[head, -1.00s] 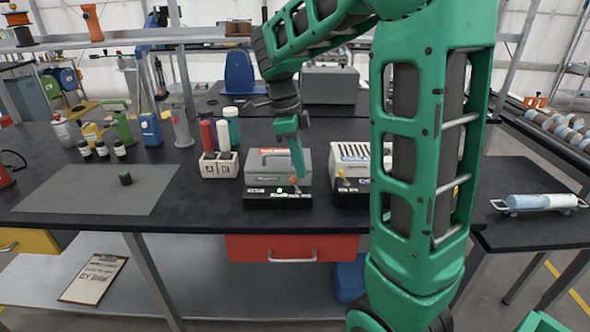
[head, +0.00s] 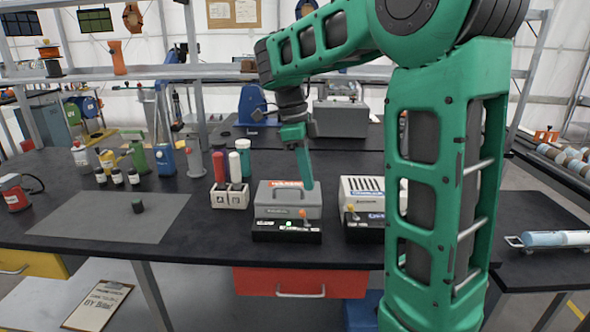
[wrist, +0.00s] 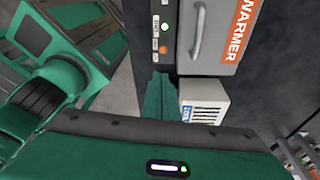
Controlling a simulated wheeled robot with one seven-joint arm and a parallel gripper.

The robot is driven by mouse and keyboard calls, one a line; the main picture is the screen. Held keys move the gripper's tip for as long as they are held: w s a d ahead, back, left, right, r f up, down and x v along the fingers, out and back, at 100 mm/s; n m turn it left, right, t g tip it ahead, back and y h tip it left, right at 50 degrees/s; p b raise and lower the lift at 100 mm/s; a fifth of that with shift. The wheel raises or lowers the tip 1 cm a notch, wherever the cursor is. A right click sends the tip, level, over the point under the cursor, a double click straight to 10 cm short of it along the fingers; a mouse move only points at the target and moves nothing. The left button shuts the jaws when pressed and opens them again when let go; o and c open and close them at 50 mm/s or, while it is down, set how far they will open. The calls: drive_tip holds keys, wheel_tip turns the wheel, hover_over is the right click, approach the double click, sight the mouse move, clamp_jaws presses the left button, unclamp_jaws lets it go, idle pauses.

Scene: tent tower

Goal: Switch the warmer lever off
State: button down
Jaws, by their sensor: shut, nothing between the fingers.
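The warmer (head: 287,200) is a grey box with a handle and an orange label, at mid-table in the head view; it also shows in the wrist view (wrist: 215,40). Its black control panel (head: 262,236) lies along its front, with a small lit green light (head: 288,225). The warmer lever has an orange knob (head: 302,213), which also shows in the wrist view (wrist: 163,49). My gripper (head: 308,187) is shut and empty, pointing down just above the lever, apparently apart from it. It shows in the wrist view (wrist: 160,95) below the knob.
A white slotted box (head: 362,192) with its own black panel and yellow-orange lever stands close on the right. A grey mat (head: 90,216) lies further left.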

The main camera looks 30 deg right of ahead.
drive_tip(key=shift+w+a+r, duration=0.4)
drive_tip(key=shift+a+r, duration=0.15)
drive_tip(key=shift+r, duration=0.1)
drive_tip(key=shift+w+a+r, duration=0.35)
drive_tip(key=shift+a+r, duration=0.15)
drive_tip(key=shift+r, duration=0.15)
drive_tip(key=s+d+f+n, duration=0.2)
drive_tip(key=s+n, duration=0.3)
drive_tip(key=s, duration=0.2)
drive_tip(key=s+d+f+n, duration=0.2)
drive_tip(key=s+f+n, duration=0.1)
drive_tip(key=s+n, duration=0.2)
drive_tip(key=s+d+f+n+t+y, duration=0.1)
drive_tip(key=s+d+f+n, duration=0.1)
drive_tip(key=s+n, duration=0.3)
drive_tip(key=s, duration=0.4)
drive_tip(key=shift+d+f, duration=0.15)
drive_tip(key=shift+f, duration=0.2)
drive_tip(key=c, duration=2.2)
unclamp_jaws()
drive_tip(key=s+a+f+n+y, duration=0.1)
drive_tip(key=s+a+f+n, duration=0.1)
drive_tip(key=s+f+n, duration=0.2)
drive_tip(key=shift+s+a+n+t, duration=0.25)
drive_tip(key=shift+s+n+t, duration=0.2)
drive_tip(key=shift+s, duration=0.35)
drive_tip(key=shift+o, duration=0.9)
drive_tip(key=shift+s+a+f, duration=0.1)
drive_tip(key=shift+f, duration=0.15)
drive_tip(key=shift+a, duration=0.1)
